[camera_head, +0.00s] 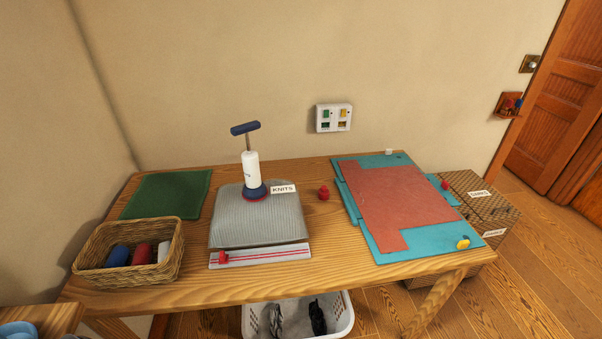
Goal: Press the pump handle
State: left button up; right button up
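The pump (251,172) stands upright on a grey folded knit or bag (258,222) near the middle of the table. It has a white body, a dark blue base with a red rim, and a metal rod. Its dark blue T-shaped handle (245,128) is raised well above the body. A "KNITS" label (284,189) lies just right of the pump's base. Neither of my grippers shows in the head view.
A wicker basket (174,236) with rolled items is at the table's front left, with a green mat (150,196) behind it. A teal board (385,245) with a reddish sheet (400,195) covers the right side. A small red object (324,193) sits between. A white basket (343,325) is below.

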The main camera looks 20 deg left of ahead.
aim_at(246, 128)
jog(key=u, duration=1.15)
